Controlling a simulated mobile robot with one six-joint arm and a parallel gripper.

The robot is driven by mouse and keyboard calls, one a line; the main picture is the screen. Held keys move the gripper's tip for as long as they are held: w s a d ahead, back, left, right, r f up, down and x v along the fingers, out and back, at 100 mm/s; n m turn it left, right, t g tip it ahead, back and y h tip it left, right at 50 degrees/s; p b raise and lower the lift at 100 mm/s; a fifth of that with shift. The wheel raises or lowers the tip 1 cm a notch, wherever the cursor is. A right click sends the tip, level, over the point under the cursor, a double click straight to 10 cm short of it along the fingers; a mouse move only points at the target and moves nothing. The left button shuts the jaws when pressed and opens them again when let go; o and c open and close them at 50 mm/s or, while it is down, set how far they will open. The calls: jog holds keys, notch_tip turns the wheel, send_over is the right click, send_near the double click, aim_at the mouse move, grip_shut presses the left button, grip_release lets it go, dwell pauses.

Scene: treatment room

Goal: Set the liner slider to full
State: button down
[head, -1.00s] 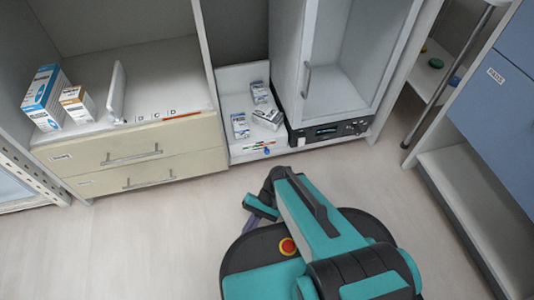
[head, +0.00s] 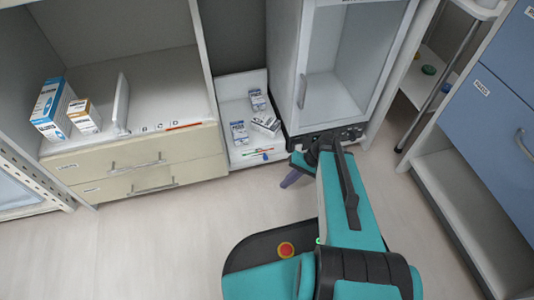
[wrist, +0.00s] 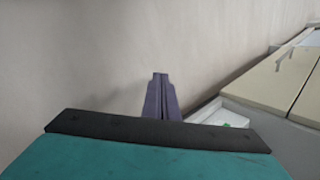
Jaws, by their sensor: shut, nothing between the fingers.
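I cannot make out a liner slider in either view. A glass-fronted cabinet (head: 340,75) stands at the back centre with a dark control panel (head: 350,133) along its base; my arm hides part of that panel. My gripper (head: 288,182) shows as purple fingers just in front of the cabinet's lower left corner, over the floor. In the wrist view the gripper fingers (wrist: 160,78) are together with nothing between them, pointing over bare floor.
A low white tray (head: 235,120) with several small boxes and pens sits left of the cabinet. Cream drawers (head: 130,165) stand further left, with boxes on top. Blue drawers (head: 490,110) stand at the right beside a metal pole (head: 430,110). Floor between is clear.

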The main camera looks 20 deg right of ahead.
jog(key=d+r+t+h+p, duration=0.1)
jog(key=d+r, duration=0.4)
jog(key=d, duration=0.8)
jog(key=d+r+t+h+p, duration=0.2)
jog(key=d+r, duration=0.3)
jog(key=d, duration=0.9)
jog(key=d+r+m+t+h+p, duration=0.1)
jog(key=d+r+t+h+p, duration=0.1)
jog(key=d, duration=1.2)
notch_tip(320, 180, up, 4)
jog(key=shift+f+h+p, duration=0.15)
jog(key=shift+h+p, duration=0.5)
jog(key=shift+h, duration=0.45)
